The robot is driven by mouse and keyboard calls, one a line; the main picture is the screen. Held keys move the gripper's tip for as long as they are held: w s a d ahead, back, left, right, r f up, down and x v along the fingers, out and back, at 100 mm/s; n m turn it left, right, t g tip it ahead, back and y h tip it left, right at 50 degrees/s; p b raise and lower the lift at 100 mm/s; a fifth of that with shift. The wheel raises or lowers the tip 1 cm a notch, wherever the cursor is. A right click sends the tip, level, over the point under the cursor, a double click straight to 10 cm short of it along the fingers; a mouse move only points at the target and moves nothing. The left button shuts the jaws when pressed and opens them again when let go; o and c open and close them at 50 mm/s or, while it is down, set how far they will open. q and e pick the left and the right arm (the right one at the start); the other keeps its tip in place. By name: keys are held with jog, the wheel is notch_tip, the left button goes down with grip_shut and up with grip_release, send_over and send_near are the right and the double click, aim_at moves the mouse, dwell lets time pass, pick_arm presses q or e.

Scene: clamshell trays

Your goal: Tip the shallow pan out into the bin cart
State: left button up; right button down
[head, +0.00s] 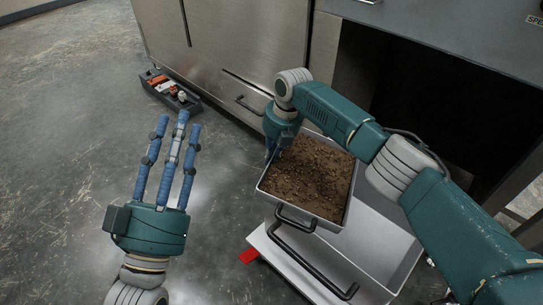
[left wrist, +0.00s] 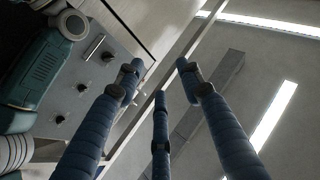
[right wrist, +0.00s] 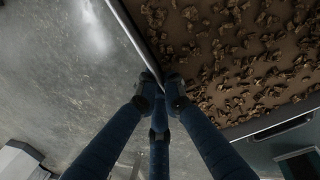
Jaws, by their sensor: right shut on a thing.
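The shallow pan (head: 349,206) is a grey metal tray full of brown crumbly material, with a dark handle on its near side. It looks about level in the head view, above the far left part of the white bin cart (head: 384,266). My right gripper (head: 272,154) is shut on the pan's far left rim; the right wrist view shows its fingers (right wrist: 160,88) closed around the pan edge (right wrist: 137,38). My left gripper (head: 179,125) is open and empty, fingers spread, left of the pan. The left wrist view shows its fingers (left wrist: 160,80) with nothing between them.
A steel cabinet (head: 230,50) stands behind, with a dark opening (head: 430,100) at the right. A dark toolbox (head: 170,92) with orange items sits on the floor by the cabinet. Floor (head: 60,150) at left is clear. A red tab (head: 249,256) lies at the cart's base.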

pick_arm(q)
jog(key=shift+w+f+g+y+p, duration=0.15)
jog(key=shift+w+f+g, duration=0.2)
jog(key=shift+f, duration=0.35)
jog(key=shift+w+f+g+y+p, duration=0.15)
jog(key=shift+w+f+g+y, duration=0.2)
jog(key=shift+f, duration=0.4)
jog(key=shift+w+f+g+p, duration=0.2)
jog(key=shift+f+g, duration=0.2)
jog(key=shift+f, duration=0.3)
pick_arm(e)
jog(key=shift+d+r, duration=0.1)
jog(key=shift+r, duration=0.2)
pick_arm(q)
jog(key=shift+w+a+f+g+y+p, duration=0.2)
jog(key=shift+f+g, duration=0.4)
jog(key=shift+f, duration=0.55)
jog(key=shift+w+a+f+g+y+p, duration=0.15)
jog(key=shift+f+g, duration=0.45)
jog(key=shift+f, duration=0.5)
pick_arm(e)
jog(key=shift+r+y, duration=0.2)
jog(key=shift+y, duration=0.2)
